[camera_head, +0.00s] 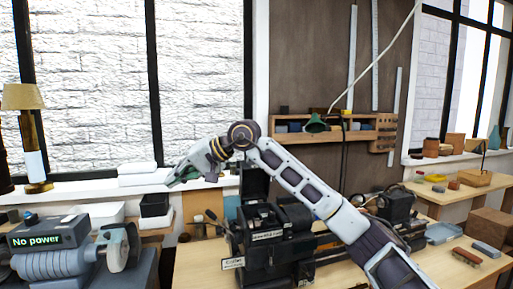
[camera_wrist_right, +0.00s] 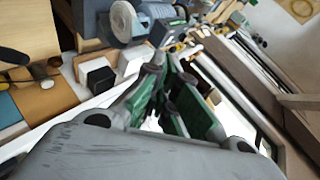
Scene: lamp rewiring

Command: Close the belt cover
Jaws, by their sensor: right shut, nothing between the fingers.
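The black lathe (camera_head: 275,235) stands on the workbench in the head view. A dark upright panel (camera_head: 254,182) rises from the top of its left end and looks like the belt cover standing open. My right arm passes in front of part of the lathe. My right gripper (camera_head: 178,178) is left of the panel and above the bench, apart from it, and looks shut and empty. Its green fingers (camera_wrist_right: 160,75) also show in the right wrist view, where I cannot make out the cover. My left gripper is not in view.
A grinder (camera_head: 120,245) with a "No power" sign stands at the lower left. Black and white boxes (camera_head: 154,206) sit by the window. A wooden shelf (camera_head: 345,132) hangs on the wall behind. Loose items lie on the workbench (camera_head: 435,265) at right.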

